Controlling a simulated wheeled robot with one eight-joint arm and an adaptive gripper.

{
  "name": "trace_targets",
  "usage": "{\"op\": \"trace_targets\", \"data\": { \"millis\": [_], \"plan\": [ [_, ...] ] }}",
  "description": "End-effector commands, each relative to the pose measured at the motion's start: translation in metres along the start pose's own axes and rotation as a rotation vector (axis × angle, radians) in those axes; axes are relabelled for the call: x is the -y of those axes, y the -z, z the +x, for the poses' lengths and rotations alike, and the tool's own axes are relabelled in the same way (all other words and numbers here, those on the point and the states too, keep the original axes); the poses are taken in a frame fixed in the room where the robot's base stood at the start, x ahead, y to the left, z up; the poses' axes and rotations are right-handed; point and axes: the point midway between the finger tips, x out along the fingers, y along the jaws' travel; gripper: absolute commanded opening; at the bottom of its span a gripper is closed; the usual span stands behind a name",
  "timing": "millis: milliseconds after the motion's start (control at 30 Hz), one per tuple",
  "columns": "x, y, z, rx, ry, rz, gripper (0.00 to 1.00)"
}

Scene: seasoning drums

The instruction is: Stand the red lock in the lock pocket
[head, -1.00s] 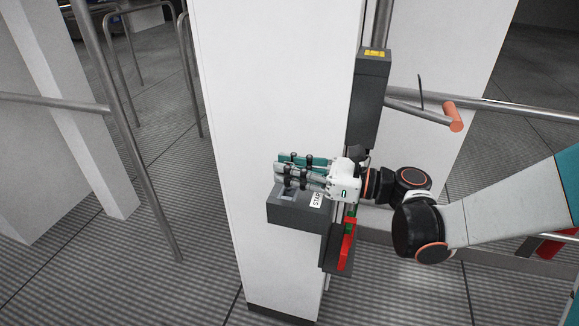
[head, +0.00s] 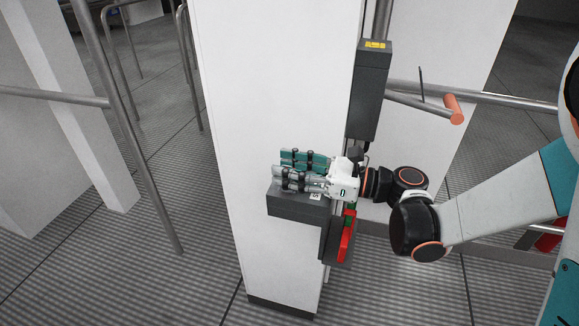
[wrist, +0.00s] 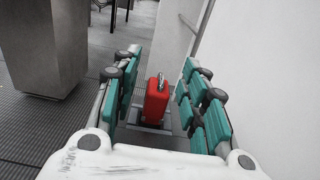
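The red lock (wrist: 157,100), with a metal shackle on top, stands upright in the wrist view between my fingers. Its base is at a recess in the grey box (head: 296,212), which looks like the lock pocket; how deep it sits I cannot tell. My gripper (wrist: 158,92) is open, with teal finger pads on both sides of the lock and visible gaps to it. In the head view my gripper (head: 303,171) is just above the grey box, and its fingers hide the lock.
A white pillar (head: 275,80) stands behind the box. To the right are a red handle (head: 346,238) on a dark housing and a dark grey unit (head: 368,90) with a yellow label. An orange-ended bar (head: 453,110) juts out further right. Metal rails (head: 130,135) stand at left.

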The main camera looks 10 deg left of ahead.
Motion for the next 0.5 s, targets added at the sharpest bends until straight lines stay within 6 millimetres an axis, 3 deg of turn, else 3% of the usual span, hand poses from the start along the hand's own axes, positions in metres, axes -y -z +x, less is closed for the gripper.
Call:
{"op": "trace_targets", "data": {
  "millis": [300, 500],
  "plan": [
    [0.0, 0.0, -0.003, 0.0, 0.001, 0.0, 0.41],
    [0.001, 0.0, -0.03, 0.0, 0.004, 0.0, 0.41]
  ]
}}
